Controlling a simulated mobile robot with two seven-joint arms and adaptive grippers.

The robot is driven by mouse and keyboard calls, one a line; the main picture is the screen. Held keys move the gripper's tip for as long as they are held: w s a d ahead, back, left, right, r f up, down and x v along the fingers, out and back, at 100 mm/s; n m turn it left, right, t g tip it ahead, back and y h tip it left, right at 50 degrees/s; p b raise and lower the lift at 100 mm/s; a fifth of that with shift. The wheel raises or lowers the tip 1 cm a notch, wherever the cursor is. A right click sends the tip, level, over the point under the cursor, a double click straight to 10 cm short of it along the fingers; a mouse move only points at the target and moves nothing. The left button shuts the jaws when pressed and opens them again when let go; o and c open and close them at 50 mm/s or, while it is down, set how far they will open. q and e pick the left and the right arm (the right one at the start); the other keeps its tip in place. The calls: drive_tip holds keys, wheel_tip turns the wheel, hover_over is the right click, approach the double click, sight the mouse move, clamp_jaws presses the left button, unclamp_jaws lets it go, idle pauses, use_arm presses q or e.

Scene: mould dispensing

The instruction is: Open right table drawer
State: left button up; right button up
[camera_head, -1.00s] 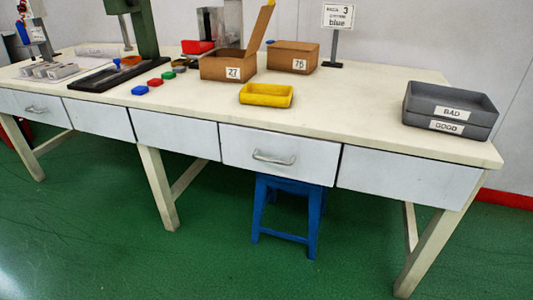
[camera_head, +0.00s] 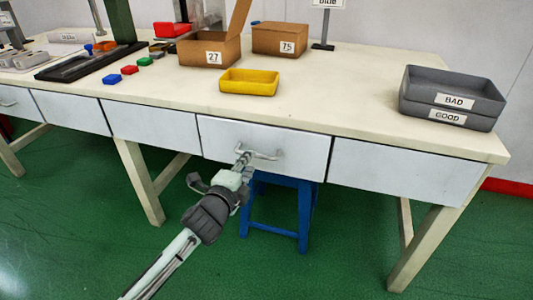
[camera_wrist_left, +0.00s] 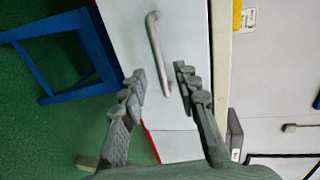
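The right table drawer (camera_head: 300,145) is a white front with a metal bar handle (camera_head: 265,154), and it looks shut, flush with its neighbours. My left gripper (camera_head: 243,158) is in front of the drawer at the handle's left part. In the left wrist view the drawer front (camera_wrist_left: 180,30) is turned on its side, and the handle (camera_wrist_left: 156,48) lies ahead of and between the fingertips. The left gripper's fingers (camera_wrist_left: 158,83) are apart with nothing held between them. My right gripper is in neither view.
The white table (camera_head: 345,108) carries a yellow tray (camera_head: 248,88), two cardboard boxes (camera_head: 208,50) and (camera_head: 280,40), and grey stacked trays (camera_head: 452,90) marked BAD and GOOD. A blue stool (camera_head: 275,222) stands below the drawer. Green floor in front is clear.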

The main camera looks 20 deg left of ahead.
use_arm(q)
drive_tip(key=x, duration=0.6)
drive_tip(key=shift+f, duration=0.1)
clamp_jaws()
idle(0.4)
